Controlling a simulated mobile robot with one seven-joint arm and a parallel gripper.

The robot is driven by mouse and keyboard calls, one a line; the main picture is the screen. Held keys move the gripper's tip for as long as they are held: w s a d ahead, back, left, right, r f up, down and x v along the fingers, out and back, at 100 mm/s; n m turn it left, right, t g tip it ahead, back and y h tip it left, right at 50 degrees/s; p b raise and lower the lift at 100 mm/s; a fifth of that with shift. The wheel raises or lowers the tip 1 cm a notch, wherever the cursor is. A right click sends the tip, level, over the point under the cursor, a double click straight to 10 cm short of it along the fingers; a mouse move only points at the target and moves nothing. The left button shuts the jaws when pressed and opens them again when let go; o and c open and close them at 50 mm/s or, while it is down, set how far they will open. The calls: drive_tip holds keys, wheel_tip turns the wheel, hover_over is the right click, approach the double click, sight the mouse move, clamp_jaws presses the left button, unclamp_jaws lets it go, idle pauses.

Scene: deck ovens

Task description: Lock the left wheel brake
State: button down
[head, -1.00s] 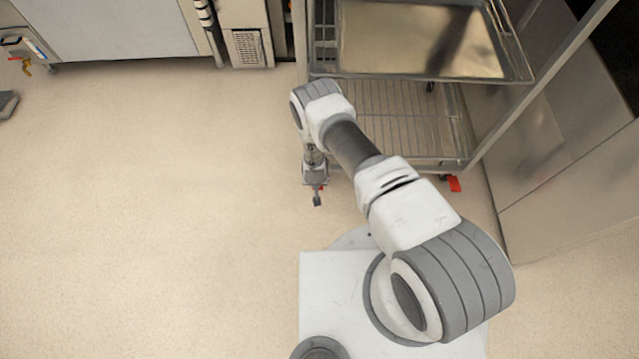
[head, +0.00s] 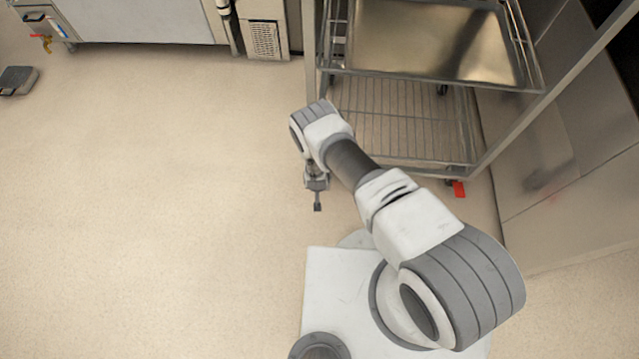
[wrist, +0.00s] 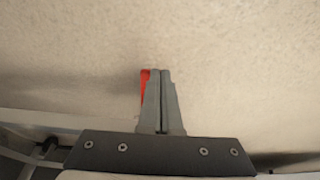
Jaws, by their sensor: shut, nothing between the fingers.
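The left wheel brake, a red pedal (wrist: 145,78), shows in the wrist view just left of my fingers, partly covered by them; I cannot tell whether they touch. In the head view it is hidden behind my gripper (head: 317,207). My gripper points down near the front left corner of the wheeled rack (head: 408,163), close to the floor. In the wrist view my gripper (wrist: 162,75) has its two grey fingers together, with nothing between them. A second red brake (head: 459,189) shows at the rack's front right corner.
The rack holds a metal tray (head: 430,45) above a wire shelf. A steel panel (head: 560,150) stands close on the right. The floor (head: 150,200) left of my arm is open. A dark grey object (head: 18,80) lies at far left.

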idle(0.3)
drive_tip(key=shift+r+p, duration=0.5)
drive_tip(key=shift+r, duration=0.25)
